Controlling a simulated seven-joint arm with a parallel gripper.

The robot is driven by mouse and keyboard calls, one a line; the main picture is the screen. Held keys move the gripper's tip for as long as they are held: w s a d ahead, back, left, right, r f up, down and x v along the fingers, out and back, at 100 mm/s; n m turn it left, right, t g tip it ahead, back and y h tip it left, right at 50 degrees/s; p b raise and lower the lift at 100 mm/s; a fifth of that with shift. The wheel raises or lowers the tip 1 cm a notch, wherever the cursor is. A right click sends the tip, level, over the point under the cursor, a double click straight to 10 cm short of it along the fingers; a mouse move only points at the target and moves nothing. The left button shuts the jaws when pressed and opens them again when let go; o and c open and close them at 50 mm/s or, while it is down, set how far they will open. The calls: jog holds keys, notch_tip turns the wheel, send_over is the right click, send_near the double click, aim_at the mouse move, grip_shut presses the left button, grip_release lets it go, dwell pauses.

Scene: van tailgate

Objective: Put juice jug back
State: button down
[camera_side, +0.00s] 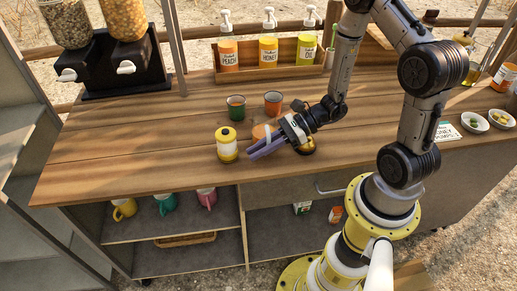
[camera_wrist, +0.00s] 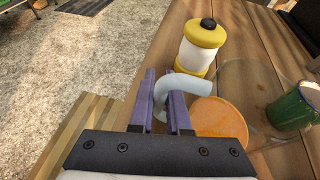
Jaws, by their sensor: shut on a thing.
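The juice jug (camera_wrist: 217,121) is clear-walled with orange juice in it and a pale curved handle. In the wrist view, my gripper (camera_wrist: 168,92) has its purple fingers closed on either side of that handle. In the side view, my gripper (camera_side: 263,148) is low over the front middle of the counter, and the jug (camera_side: 262,131) shows only as an orange patch behind it. Most of the jug is hidden there, so I cannot tell whether it touches the counter.
A white jar with yellow lid and base (camera_side: 227,145) stands close left of my gripper. A green cup (camera_side: 236,108) and a terracotta cup (camera_side: 273,103) stand behind. A wooden rack of pump bottles (camera_side: 270,75) is at the back.

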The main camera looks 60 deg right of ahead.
jog(key=c, duration=1.3)
grip_release()
jog(key=shift+f, duration=0.15)
jog(key=o, duration=0.4)
